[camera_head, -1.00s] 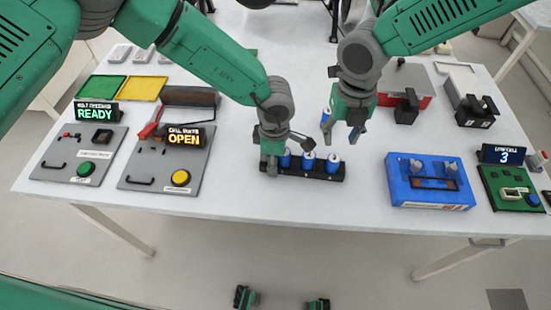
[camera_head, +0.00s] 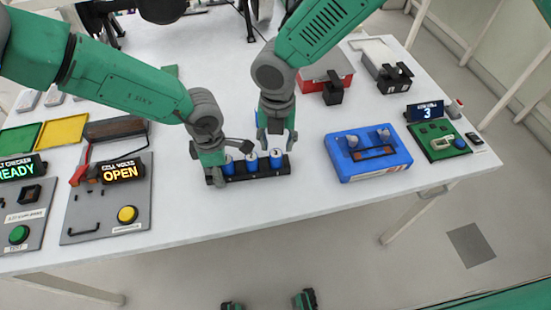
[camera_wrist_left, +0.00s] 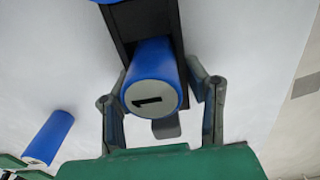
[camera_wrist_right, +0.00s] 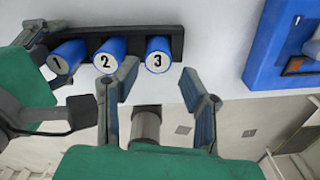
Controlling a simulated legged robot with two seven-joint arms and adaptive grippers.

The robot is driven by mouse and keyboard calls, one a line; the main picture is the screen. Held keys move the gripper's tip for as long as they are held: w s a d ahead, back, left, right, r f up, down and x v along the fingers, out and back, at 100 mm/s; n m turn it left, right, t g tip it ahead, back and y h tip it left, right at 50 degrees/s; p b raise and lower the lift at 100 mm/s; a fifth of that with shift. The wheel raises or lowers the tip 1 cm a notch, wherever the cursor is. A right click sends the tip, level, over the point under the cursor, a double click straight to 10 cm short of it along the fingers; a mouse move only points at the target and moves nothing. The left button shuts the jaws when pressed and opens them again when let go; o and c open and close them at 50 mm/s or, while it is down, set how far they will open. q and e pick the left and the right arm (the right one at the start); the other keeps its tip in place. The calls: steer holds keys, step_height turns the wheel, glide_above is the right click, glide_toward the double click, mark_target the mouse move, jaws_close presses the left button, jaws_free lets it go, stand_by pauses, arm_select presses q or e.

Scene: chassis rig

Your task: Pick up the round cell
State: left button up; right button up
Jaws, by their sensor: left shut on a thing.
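Blue round cells with numbered white ends stand in a black rack (camera_head: 240,176) at the table's front. My left gripper (camera_wrist_left: 165,92) has its fingers on both sides of the cell marked 1 (camera_wrist_left: 153,88), shut on it, with the cell at the rack's end. Cell 2 (camera_wrist_right: 108,55) and cell 3 (camera_wrist_right: 157,54) sit beside it in the rack. My right gripper (camera_wrist_right: 160,85) is open and empty, close to cell 3; it also shows in the head view (camera_head: 277,140). A loose blue cell (camera_wrist_left: 48,138) lies on the table in the left wrist view.
A blue case (camera_head: 368,154) is right of the rack, with a green board (camera_head: 438,142) beyond it. A grey panel with a yellow button (camera_head: 127,214) and an OPEN display (camera_head: 124,171) is on the left. Red and black items stand at the back right.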

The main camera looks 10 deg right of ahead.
mark_target(276, 153)
steer(key=shift+a+f, duration=0.1)
steer(key=shift+f, duration=2.7)
jaws_close()
